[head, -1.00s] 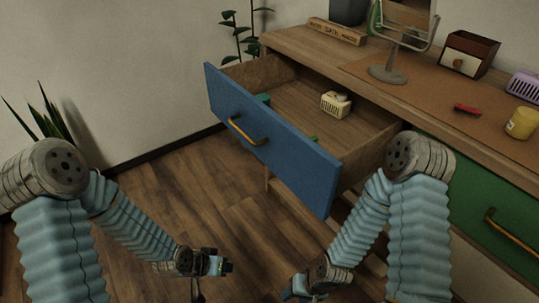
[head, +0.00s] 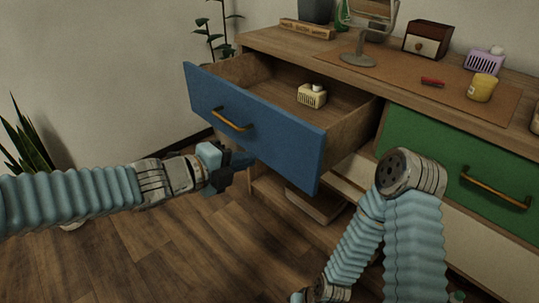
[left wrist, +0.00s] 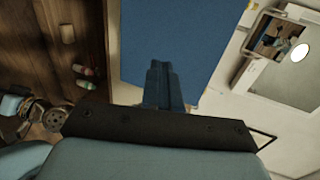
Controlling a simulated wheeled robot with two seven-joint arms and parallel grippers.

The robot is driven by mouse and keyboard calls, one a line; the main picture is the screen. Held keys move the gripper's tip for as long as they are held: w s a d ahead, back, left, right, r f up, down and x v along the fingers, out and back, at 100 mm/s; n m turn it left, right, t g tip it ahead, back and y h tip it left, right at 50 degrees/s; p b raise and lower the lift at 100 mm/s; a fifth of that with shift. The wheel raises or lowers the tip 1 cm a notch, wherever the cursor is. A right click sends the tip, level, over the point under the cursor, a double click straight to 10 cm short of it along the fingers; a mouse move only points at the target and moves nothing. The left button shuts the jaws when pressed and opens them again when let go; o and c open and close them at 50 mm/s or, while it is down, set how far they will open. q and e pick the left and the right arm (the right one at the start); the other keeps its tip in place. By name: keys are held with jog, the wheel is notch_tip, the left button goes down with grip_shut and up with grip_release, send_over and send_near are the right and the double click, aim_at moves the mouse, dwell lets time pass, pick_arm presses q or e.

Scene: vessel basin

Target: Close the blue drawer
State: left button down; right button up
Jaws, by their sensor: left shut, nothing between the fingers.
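The blue drawer (head: 262,130) stands pulled well out of the wooden dresser, with its orange-brown handle (head: 232,121) on the front. Its blue panel also fills the upper middle of the left wrist view (left wrist: 185,35). My left gripper (head: 243,160) is shut and empty, just in front of the panel and below the handle. Its closed fingers (left wrist: 162,84) point at the panel in the left wrist view. I cannot tell whether they touch it. My right gripper (head: 308,295) is low at the bottom edge, away from the drawer, and partly cut off.
A cream slotted box (head: 312,96) sits inside the drawer. The green drawer (head: 445,160) beside it is shut. The dresser top (head: 300,48) bears a mirror (head: 365,30), a yellow cup (head: 482,87) and other items. A plant (head: 28,145) stands at left. The floor in front is clear.

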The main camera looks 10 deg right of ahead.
aim_at(280, 147)
pick_arm(q)
jog(key=x, duration=0.4)
jog(key=b+x, duration=0.1)
jog(key=x, duration=0.1)
jog(key=shift+w+d+r, duration=0.1)
jog(key=shift+d+r, duration=0.1)
jog(key=shift+r, duration=0.1)
jog(key=shift+w+d, duration=0.4)
jog(key=shift+d, duration=0.1)
pick_arm(e)
jog(key=shift+w+d+f, duration=0.1)
jog(key=shift+d+f, duration=0.2)
jog(key=shift+f, duration=0.5)
pick_arm(q)
jog(key=shift+w+d, duration=0.1)
